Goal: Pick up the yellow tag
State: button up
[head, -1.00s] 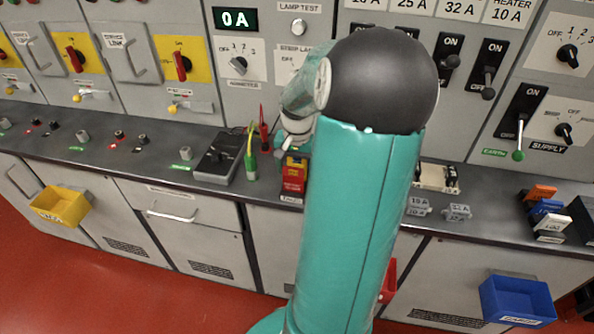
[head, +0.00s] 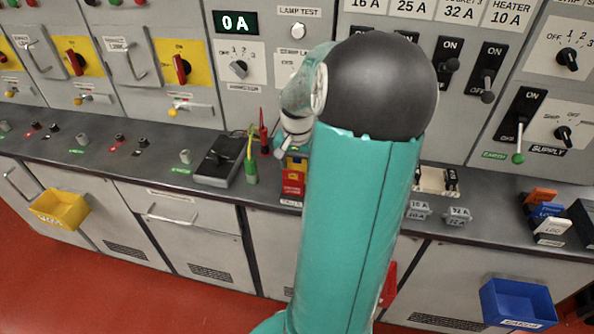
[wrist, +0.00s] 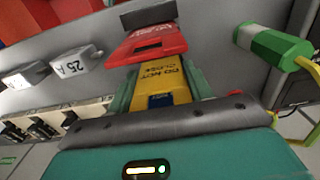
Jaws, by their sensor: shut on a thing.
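The yellow tag (wrist: 160,76) with "DO NOT CLOSE" lettering sits between the green fingers of my gripper (wrist: 163,88) in the wrist view. The gripper is shut on it. A red tag (wrist: 150,43) lies just beyond the yellow one, close to it. In the head view a small part of the yellow tag (head: 296,163) shows above the red tag (head: 292,184), at the left edge of my arm. My arm hides most of the gripper there. I cannot tell whether the yellow tag is clear of what lies beneath it.
Grey labelled clips (head: 418,210) and stacked coloured blocks (head: 545,212) lie to the right. The switch panel rises behind.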

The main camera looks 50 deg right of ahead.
jog(key=w+a+r, duration=0.9)
jog(key=a+r, duration=0.1)
jog(key=r, duration=0.2)
jog(key=shift+w, duration=0.4)
jog(key=shift+a+f, duration=0.1)
